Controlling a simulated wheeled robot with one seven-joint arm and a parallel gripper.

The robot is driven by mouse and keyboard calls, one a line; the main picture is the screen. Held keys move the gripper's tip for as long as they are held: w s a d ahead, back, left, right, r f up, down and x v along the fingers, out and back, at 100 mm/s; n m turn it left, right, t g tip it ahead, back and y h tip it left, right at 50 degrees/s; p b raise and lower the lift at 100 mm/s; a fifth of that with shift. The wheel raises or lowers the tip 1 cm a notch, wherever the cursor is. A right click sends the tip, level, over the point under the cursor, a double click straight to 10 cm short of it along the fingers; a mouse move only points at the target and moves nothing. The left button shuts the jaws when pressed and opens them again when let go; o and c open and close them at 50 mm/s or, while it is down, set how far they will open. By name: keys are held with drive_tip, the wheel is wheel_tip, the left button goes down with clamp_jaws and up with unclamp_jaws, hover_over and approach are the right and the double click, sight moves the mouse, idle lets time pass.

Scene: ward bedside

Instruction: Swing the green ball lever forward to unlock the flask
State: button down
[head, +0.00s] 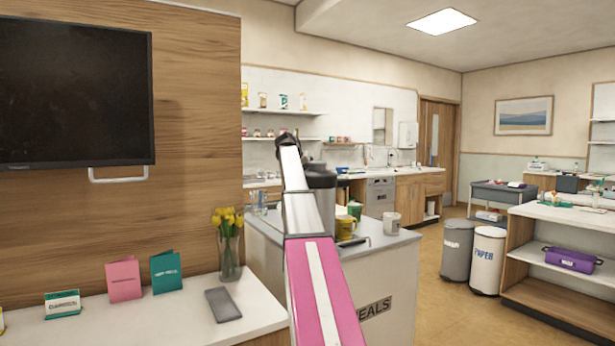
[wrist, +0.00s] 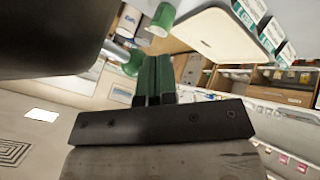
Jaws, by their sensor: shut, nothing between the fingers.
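A dark grey flask (head: 321,200) with a black top stands on the white meals counter, partly hidden behind my pink and white arm. In the wrist view a large dark rounded body (wrist: 60,35) fills the upper left, close to the camera; it looks like the flask's side. My gripper (wrist: 153,62) shows there with its two green-faced fingers together and nothing between them. A small green rounded thing (wrist: 133,63) lies just left of the fingertips; it may be the lever's ball, but I cannot tell whether they touch. The lever is not clear in the head view.
A yellow mug (head: 345,228), a green cup (head: 355,210) and a white mug (head: 391,223) stand right of the flask. A vase of yellow flowers (head: 229,245) stands on the left shelf. Floor is free right of the counter, before two bins (head: 487,260).

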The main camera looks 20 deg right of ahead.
drive_tip(key=shift+s+d+m+g, duration=0.25)
drive_tip(key=shift+d+m+g, duration=0.2)
drive_tip(key=shift+d+m, duration=0.25)
drive_tip(key=shift+s+d+m+g, duration=0.25)
drive_tip(key=shift+d+m+g, duration=0.25)
drive_tip(key=shift+d, duration=0.25)
drive_tip(key=shift+a, duration=0.1)
